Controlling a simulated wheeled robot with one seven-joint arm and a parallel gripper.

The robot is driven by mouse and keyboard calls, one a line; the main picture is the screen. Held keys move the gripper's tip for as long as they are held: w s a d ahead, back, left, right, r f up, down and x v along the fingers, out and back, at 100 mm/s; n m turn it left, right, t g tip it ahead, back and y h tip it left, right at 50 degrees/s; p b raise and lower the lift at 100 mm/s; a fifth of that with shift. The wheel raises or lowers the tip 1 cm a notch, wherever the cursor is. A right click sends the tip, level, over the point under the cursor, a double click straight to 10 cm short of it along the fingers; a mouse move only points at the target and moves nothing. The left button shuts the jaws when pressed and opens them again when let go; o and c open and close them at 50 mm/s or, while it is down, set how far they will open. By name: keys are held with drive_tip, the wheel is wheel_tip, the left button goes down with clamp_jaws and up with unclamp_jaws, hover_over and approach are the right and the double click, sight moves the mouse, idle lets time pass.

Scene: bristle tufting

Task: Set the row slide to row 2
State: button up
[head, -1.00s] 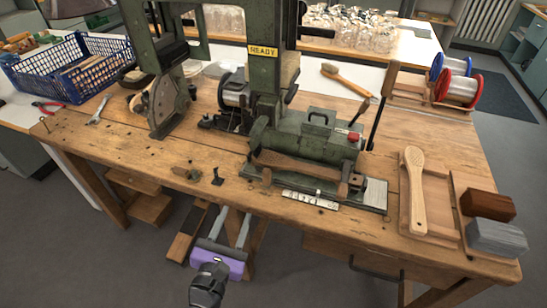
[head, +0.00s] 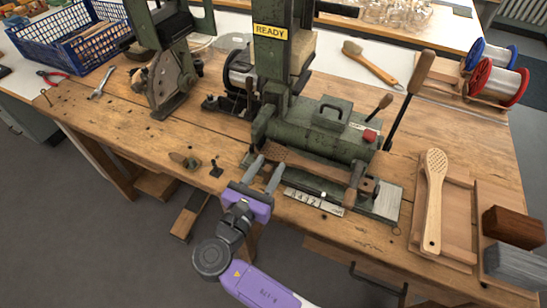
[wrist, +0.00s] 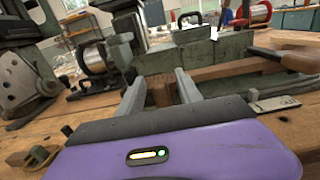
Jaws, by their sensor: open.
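The green tufting machine (head: 318,132) stands on the wooden bench with a yellow READY sign (head: 271,31). A pale strip with dark figures (head: 314,201) lies along its front edge; the figures are too small to read surely, and I cannot tell where the row slide is set. The strip also shows in the wrist view (wrist: 273,104). A wooden brush body (head: 318,166) lies along the front above the strip. My gripper (head: 266,169) is open at the left end of this brush body. In the wrist view, a brown wooden piece (wrist: 160,94) shows between the fingers, with no visible grip.
Two levers with wooden handles (head: 421,72) rise at the machine's right. Small fittings (head: 215,168) stand on the front bench left of my gripper. Spools (head: 496,82) stand at back right.

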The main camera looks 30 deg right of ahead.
drive_tip(key=shift+x, duration=1.45)
drive_tip(key=shift+c, duration=0.4)
clamp_jaws()
